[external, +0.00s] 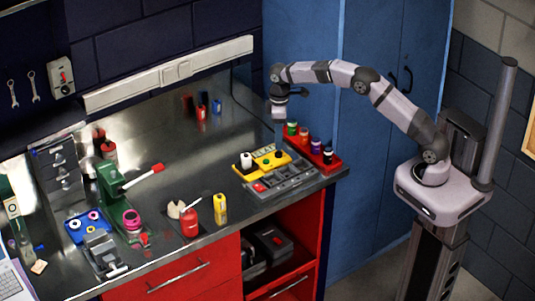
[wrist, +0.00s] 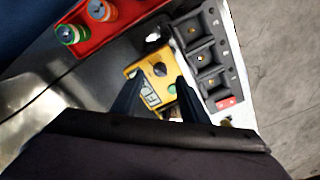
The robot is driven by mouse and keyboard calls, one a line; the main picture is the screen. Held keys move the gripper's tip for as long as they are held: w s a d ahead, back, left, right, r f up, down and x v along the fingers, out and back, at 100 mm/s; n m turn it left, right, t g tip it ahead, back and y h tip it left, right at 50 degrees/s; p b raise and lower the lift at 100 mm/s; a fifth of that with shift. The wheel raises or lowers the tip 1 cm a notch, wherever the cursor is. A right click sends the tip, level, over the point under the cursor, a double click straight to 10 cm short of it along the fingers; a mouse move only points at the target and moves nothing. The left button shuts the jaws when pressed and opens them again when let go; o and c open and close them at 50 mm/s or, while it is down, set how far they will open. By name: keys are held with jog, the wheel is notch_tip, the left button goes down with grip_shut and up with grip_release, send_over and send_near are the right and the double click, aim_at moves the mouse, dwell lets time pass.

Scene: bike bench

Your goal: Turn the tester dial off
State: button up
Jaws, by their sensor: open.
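The yellow tester (external: 258,165) lies on the bench near its right end, and it also shows in the wrist view (wrist: 133,73). In the wrist view it has a black round dial (wrist: 160,69), a green button (wrist: 172,89) and a small display (wrist: 150,94). The dial's setting is too small to read. My gripper (external: 279,146) points down above the tester's right part. In the wrist view my gripper (wrist: 160,80) is open and empty, its two dark fingers on either side of the tester's face. The dial appears just beyond the fingertips; contact cannot be told.
A grey compartment tray (external: 290,178) lies in front of the tester. A red rack (external: 325,160) with several coloured spools stands right of it. A white-topped item (external: 246,160) is at the tester's left. Bench space farther left (external: 205,155) is clear.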

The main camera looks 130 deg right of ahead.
aim_at(279, 153)
jog(key=shift+f+p, duration=0.85)
jog(key=shift+f, duration=1.6)
grip_shut()
jog(key=shift+n, duration=0.5)
jog(key=n+b, duration=0.1)
jog(key=n, duration=0.3)
jog(key=shift+n, duration=0.3)
jog(key=n, duration=0.5)
jog(key=shift+n+b, duration=0.4)
